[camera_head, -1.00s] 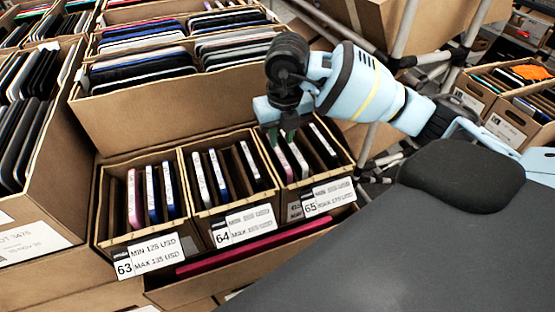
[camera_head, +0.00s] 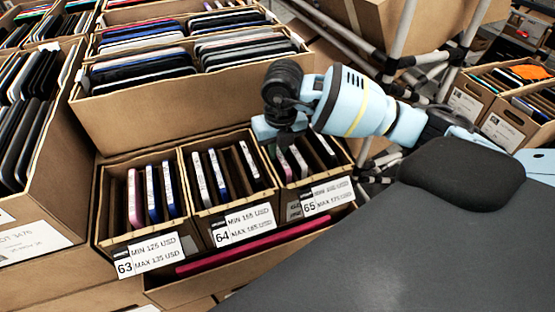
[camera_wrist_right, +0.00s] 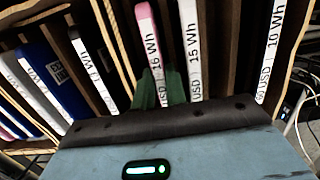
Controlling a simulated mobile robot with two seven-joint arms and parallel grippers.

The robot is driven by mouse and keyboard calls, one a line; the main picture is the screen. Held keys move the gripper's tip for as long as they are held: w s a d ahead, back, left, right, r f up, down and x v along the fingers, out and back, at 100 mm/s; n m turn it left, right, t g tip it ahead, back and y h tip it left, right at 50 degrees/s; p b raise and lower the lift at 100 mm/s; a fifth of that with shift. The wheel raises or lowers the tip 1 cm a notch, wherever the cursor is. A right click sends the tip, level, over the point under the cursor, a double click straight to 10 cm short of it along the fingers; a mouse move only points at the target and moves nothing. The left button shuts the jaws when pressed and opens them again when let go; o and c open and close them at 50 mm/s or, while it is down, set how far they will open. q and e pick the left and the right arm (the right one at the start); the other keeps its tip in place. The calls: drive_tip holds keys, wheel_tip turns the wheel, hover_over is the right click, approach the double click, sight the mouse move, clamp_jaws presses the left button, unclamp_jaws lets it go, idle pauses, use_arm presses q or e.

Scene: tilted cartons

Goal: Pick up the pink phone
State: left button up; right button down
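A pink-edged phone (camera_head: 283,167) stands on edge in the carton labelled 65 (camera_head: 325,197). In the right wrist view, this pink phone (camera_wrist_right: 150,45) has a white label strip reading 16 Wh. My right gripper (camera_head: 288,146) is over this carton, fingers down. In the right wrist view, the green fingers of the right gripper (camera_wrist_right: 161,90) sit one on each side of the pink phone; whether they press on it I cannot tell. Another pink phone (camera_head: 134,198) stands in the carton labelled 63 (camera_head: 115,243). My left gripper is not in view.
The carton labelled 64 (camera_head: 215,209) adjoins on the left with several phones. A larger carton of devices (camera_head: 170,120) stands behind. Grey metal poles (camera_head: 403,32) rise at the right.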

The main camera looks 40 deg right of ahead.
sight(278, 151)
drive_tip(key=shift+r, duration=0.1)
wheel_tip(278, 151, up, 10)
idle(0.6)
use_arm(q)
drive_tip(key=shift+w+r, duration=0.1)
use_arm(e)
drive_tip(key=shift+a, duration=0.1)
